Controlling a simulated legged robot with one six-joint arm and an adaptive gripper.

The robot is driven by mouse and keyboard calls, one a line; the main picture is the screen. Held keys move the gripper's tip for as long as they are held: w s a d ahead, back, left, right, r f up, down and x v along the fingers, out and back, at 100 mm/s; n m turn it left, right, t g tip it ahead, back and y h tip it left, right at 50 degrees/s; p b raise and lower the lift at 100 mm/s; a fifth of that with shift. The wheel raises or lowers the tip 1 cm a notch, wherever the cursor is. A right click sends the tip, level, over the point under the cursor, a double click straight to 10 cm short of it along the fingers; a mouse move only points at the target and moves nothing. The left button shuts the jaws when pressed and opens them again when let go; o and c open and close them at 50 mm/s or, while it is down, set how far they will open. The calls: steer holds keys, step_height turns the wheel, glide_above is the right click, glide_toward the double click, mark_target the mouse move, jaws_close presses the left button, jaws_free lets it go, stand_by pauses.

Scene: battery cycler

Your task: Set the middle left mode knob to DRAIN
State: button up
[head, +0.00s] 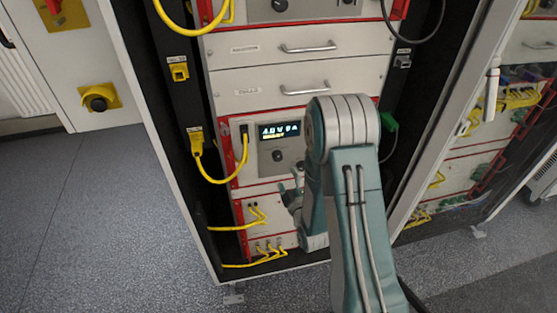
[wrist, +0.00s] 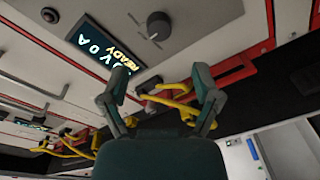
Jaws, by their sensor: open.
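A dark round knob (head: 278,155) sits below a lit display (head: 280,130) on the middle panel of the rack, just left of my arm. The wrist view shows a dark knob (wrist: 158,25) with a pale pointer mark, beside a display (wrist: 103,48) reading READY. Mode lettering around the knob is too small to read. My gripper (wrist: 162,78) is open and empty, its two fingers apart. The knob lies beyond the fingertips, toward the top of the wrist view, apart from them. In the head view my gripper (head: 295,188) is partly hidden by my arm, low before the panel.
Yellow cables (head: 243,165) loop from the panel's left side to the rack frame. More yellow cables (head: 262,248) hang below; some show behind the fingers in the wrist view (wrist: 175,98). Drawers with handles (head: 308,48) are above. My arm hides the panel's right part. Floor at left is clear.

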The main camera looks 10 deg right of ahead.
mark_target(278, 159)
steer(key=w, duration=0.8)
steer(key=shift+w+a, duration=0.25)
steer(key=shift+a, duration=0.15)
jaws_close()
